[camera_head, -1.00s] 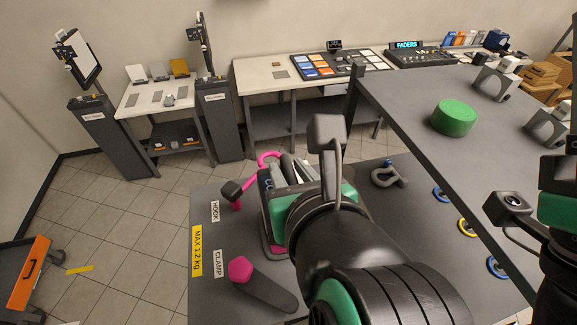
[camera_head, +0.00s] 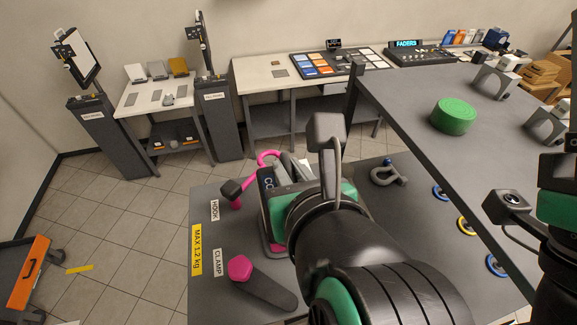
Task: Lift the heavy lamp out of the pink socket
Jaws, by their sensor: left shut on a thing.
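My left gripper (camera_head: 284,176) reaches over the front platform from below. Its own wrist, with a green band, hides most of what its jaws are shut on, so I cannot make out the lamp's shape. A dark piece with pale lettering (camera_head: 267,181) shows at the gripper's left side. A pink curved hook (camera_head: 267,156) with a dark end lies just beyond it, near the HOOK label. A pink rim (camera_head: 274,247) shows beside my wrist and may be part of the socket, mostly hidden. My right gripper (camera_head: 560,170) is cut off at the right edge; its fingertips cannot be made out.
A pink hex knob on a dark lever (camera_head: 260,280) lies by the CLAMP label. A grey shackle (camera_head: 388,175) stands to the right. A raised dark table (camera_head: 410,95) with a green disc (camera_head: 454,116) bounds the right side. Open floor (camera_head: 120,230) lies left.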

